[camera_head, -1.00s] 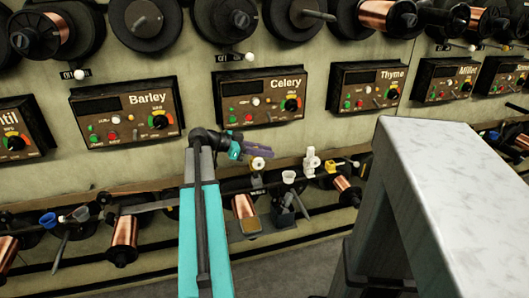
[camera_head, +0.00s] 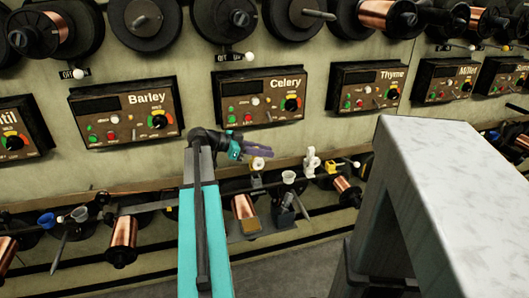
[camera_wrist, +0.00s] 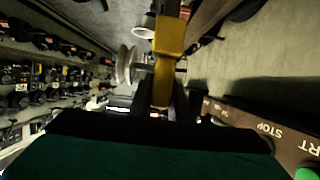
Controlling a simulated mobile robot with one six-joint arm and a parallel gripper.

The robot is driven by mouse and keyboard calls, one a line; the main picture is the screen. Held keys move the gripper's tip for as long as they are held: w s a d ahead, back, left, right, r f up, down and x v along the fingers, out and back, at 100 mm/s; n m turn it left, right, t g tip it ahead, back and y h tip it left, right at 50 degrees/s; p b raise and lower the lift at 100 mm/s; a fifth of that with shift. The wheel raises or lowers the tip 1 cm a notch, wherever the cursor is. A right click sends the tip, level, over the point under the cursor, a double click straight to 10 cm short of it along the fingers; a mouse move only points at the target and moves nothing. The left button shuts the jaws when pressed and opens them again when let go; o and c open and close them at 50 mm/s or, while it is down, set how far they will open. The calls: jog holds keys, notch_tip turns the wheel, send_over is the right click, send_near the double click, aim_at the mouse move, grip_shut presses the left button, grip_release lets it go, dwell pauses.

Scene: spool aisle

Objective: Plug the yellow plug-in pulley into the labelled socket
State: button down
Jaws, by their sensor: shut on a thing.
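My gripper (camera_head: 264,152) has purple fingers and reaches out to the right, over the rail below the Celery panel. In the wrist view a yellow block with a narrow stem, the yellow plug-in pulley (camera_wrist: 169,38), stands upright in the picture between my dark fingers, which are shut on it. A small white-and-yellow wheel (camera_head: 258,164) shows just under the fingertips in the head view; I cannot tell whether it touches the rail. The labelled socket cannot be picked out, and any small label there is too small to read.
Control panels named Barley (camera_head: 125,112), Celery (camera_head: 262,97) and Thyme (camera_head: 366,87) line the wall. Copper spools (camera_head: 123,240), a white fitting (camera_head: 311,161) and another yellow fitting (camera_head: 332,168) sit along the rail. A large grey block (camera_head: 440,165) stands at right.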

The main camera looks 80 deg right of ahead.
jog(key=shift+f+b, duration=1.55)
jog(key=shift+f, duration=0.5)
jog(key=c, duration=1.6)
grip_release()
jog(key=shift+o, duration=0.2)
jog(key=shift+r, duration=0.1)
notch_tip(320, 180, up, 8)
jog(key=p, duration=0.9)
jog(key=w+a+r+n+t+h, duration=0.1)
jog(key=w+a+n, duration=0.1)
jog(key=w, duration=0.7)
jog(key=w+a+r+n+t+h, duration=0.1)
jog(key=w+a+h, duration=0.1)
jog(key=w, duration=0.8)
jog(key=w+a+r+n+t+h+p, duration=0.1)
jog(key=w+a, duration=0.3)
jog(key=w, duration=0.6)
jog(key=shift+w+a+n+t+h, duration=0.2)
jog(key=shift+n+t+h, duration=0.35)
jog(key=shift+n, duration=0.25)
